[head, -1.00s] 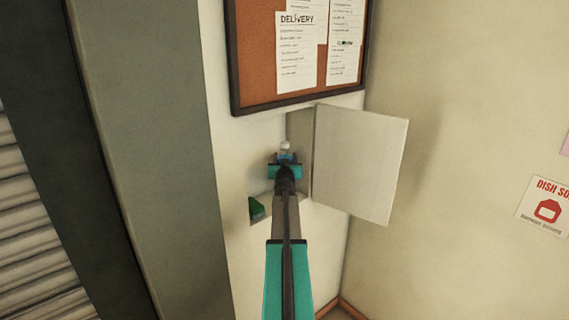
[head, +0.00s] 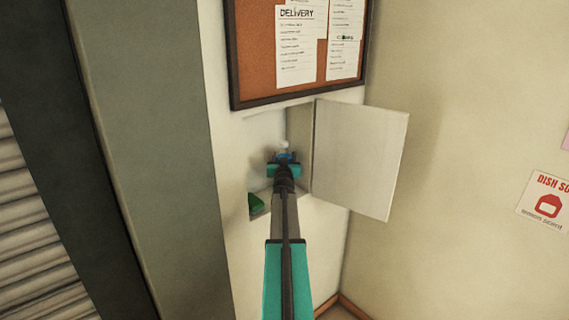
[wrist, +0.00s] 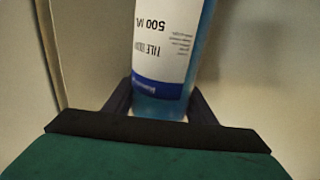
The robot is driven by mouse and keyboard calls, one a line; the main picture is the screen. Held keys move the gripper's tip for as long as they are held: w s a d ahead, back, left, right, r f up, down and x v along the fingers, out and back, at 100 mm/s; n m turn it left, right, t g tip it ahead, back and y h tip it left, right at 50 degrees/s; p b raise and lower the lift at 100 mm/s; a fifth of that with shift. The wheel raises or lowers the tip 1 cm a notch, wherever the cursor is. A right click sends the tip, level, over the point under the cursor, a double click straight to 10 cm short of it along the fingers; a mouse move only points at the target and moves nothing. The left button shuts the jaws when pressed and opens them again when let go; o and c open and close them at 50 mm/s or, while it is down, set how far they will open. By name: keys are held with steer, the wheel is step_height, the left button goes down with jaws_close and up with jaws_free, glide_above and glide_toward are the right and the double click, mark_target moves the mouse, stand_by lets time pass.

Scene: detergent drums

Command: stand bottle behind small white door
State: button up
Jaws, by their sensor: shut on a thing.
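The bottle (wrist: 165,60) is blue with a white and blue label, and it fills the middle of the wrist view. My gripper (wrist: 158,105) is shut on it, one finger on each side. In the head view my gripper (head: 284,163) reaches into the recess behind the small white door (head: 358,160), which stands wide open to the right. Only the bottle's pale top (head: 284,145) and a bit of blue show there; my arm hides the rest. I cannot tell whether the bottle's base touches the recess floor.
A green object (head: 256,203) sits at the recess's lower left corner. A cork board (head: 255,60) with papers hangs just above. The open door stands close to the right of my arm. A grey-green pillar (head: 150,150) is at the left.

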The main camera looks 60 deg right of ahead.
steer(key=shift+f, duration=0.75)
steer(key=o, duration=1.2)
steer(key=b+v, duration=0.1)
steer(key=v, duration=1.1)
steer(key=shift+a, duration=0.1)
